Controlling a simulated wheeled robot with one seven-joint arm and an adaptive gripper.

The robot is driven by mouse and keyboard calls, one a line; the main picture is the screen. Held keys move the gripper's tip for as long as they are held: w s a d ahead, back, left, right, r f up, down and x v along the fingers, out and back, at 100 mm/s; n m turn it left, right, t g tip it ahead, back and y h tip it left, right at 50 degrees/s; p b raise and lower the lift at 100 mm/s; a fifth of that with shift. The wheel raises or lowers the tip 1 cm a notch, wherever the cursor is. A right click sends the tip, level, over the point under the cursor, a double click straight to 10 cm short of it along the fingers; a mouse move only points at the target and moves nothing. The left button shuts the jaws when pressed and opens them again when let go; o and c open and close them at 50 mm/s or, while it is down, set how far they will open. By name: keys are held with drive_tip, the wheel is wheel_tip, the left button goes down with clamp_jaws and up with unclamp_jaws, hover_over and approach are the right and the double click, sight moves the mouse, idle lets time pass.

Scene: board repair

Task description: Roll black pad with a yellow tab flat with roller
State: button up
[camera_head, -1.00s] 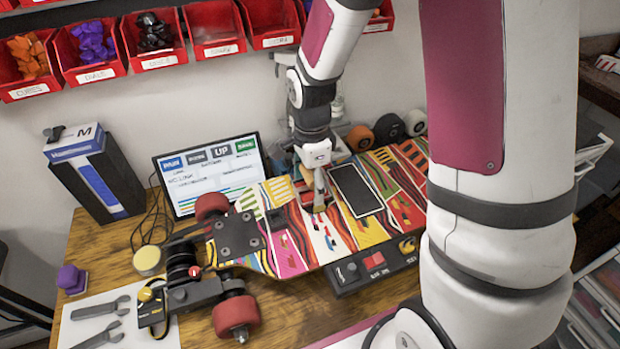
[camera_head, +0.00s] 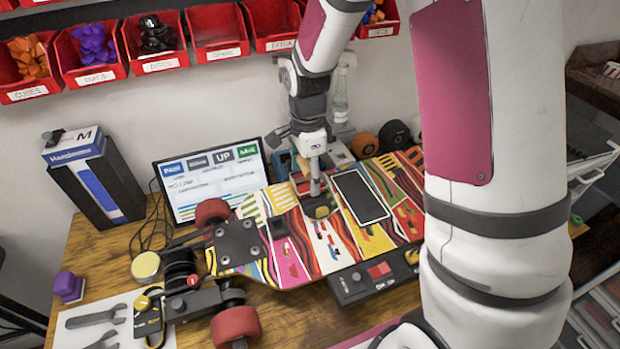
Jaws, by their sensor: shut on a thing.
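My gripper (camera_head: 314,168) points down over the middle of the patterned skateboard deck (camera_head: 290,262). It is shut on what looks like the roller (camera_head: 318,208), whose dark, yellowish lower end is at the deck surface. I cannot tell whether it touches. A flat black pad with a pale border (camera_head: 361,196) lies on the deck just right of the roller. No yellow tab can be made out on it, and its edges look flat at this size.
A monitor (camera_head: 212,182) stands behind the deck at the left. Red wheels (camera_head: 237,326) and a clamp (camera_head: 195,300) are at its left end. A dark control box (camera_head: 372,278) sits along the front edge. Red bins (camera_head: 218,33) hang above.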

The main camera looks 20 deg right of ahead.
sight(311, 205)
drive_tip(key=shift+s+a+f, duration=0.2)
drive_tip(key=shift+s, duration=0.35)
drive_tip(key=c, duration=0.4)
drive_tip(key=shift+s+a+p, duration=0.3)
drive_tip(key=shift+s+p, duration=0.25)
drive_tip(key=shift+s, duration=0.25)
drive_tip(key=shift+s+a+p, duration=0.2)
drive_tip(key=shift+s+p, duration=0.4)
drive_tip(key=shift+s, duration=0.7)
drive_tip(key=shift+w+d+r, duration=0.1)
drive_tip(key=shift+w+d, duration=0.3)
drive_tip(key=shift+w, duration=0.35)
drive_tip(key=shift+w+d+b, duration=0.3)
drive_tip(key=shift+w+b, duration=0.25)
drive_tip(key=shift+w, duration=0.55)
drive_tip(key=shift+w+d+b, duration=0.25)
drive_tip(key=shift+w+b, duration=0.25)
drive_tip(key=shift+w, duration=0.55)
drive_tip(key=shift+r, duration=0.1)
